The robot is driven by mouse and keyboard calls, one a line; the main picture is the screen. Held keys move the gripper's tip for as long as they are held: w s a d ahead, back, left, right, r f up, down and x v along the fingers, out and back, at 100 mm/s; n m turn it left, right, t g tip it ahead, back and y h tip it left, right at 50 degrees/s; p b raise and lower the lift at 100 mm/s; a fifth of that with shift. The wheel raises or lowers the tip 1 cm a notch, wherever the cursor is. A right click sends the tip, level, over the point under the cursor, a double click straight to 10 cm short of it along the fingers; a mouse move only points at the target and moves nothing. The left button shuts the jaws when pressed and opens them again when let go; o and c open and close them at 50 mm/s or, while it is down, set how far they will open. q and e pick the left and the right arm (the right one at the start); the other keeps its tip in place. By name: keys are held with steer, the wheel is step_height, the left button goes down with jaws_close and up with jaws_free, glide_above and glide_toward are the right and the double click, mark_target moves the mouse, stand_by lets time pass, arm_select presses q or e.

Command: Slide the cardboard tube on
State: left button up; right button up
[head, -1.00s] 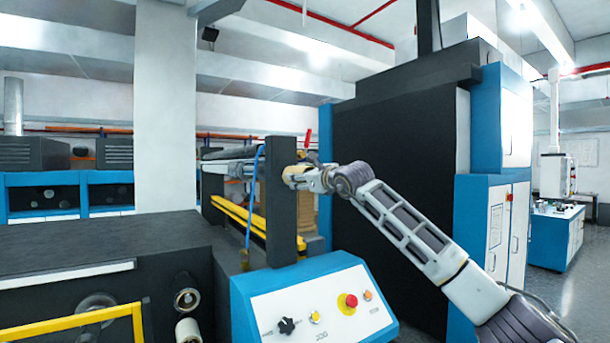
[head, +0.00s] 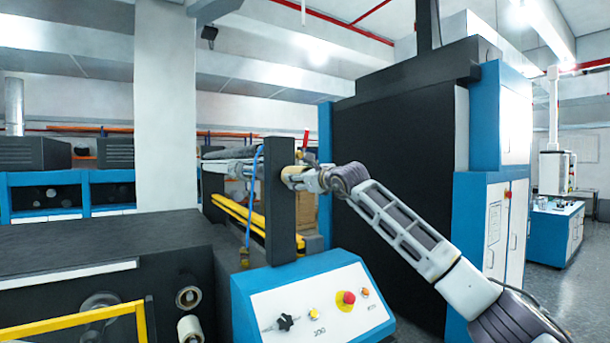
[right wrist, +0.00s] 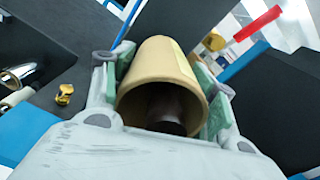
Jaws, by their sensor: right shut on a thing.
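The tan cardboard tube (right wrist: 158,60) is between the green-padded fingers of my right gripper (right wrist: 160,100). The right gripper is shut on it, and its near open end faces the wrist camera. A dark, round shaft-like part (right wrist: 168,108) shows inside the bore; how far it reaches in I cannot tell. In the head view my right gripper (head: 308,178) is beside the black upright post (head: 280,195) of the machine, on its right side. The tube is small and partly hidden there. My left gripper is not in view.
A blue control panel (head: 322,308) with knobs and a red button stands below the gripper. Yellow rails (head: 238,216) run behind the post. A red handle (right wrist: 258,24) sticks up near the tube. A large dark cabinet (head: 395,170) stands behind my right arm.

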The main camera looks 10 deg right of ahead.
steer(key=shift+s+d+r, duration=0.15)
steer(key=shift+d+r, duration=0.05)
steer(key=shift+r, duration=0.8)
steer(key=o, duration=1.1)
steer(key=shift+f, duration=0.35)
steer(key=shift+a+f, duration=0.25)
steer(key=shift+f, duration=0.15)
steer(key=shift+f+v, duration=0.1)
steer(key=shift+v, duration=1.2)
steer(key=shift+f+v, duration=0.15)
steer(key=shift+v, duration=1.15)
steer(key=v, duration=0.2)
steer(key=shift+s+d+r, duration=0.1)
steer(key=shift+s+d, duration=0.05)
steer(key=shift+s, duration=0.05)
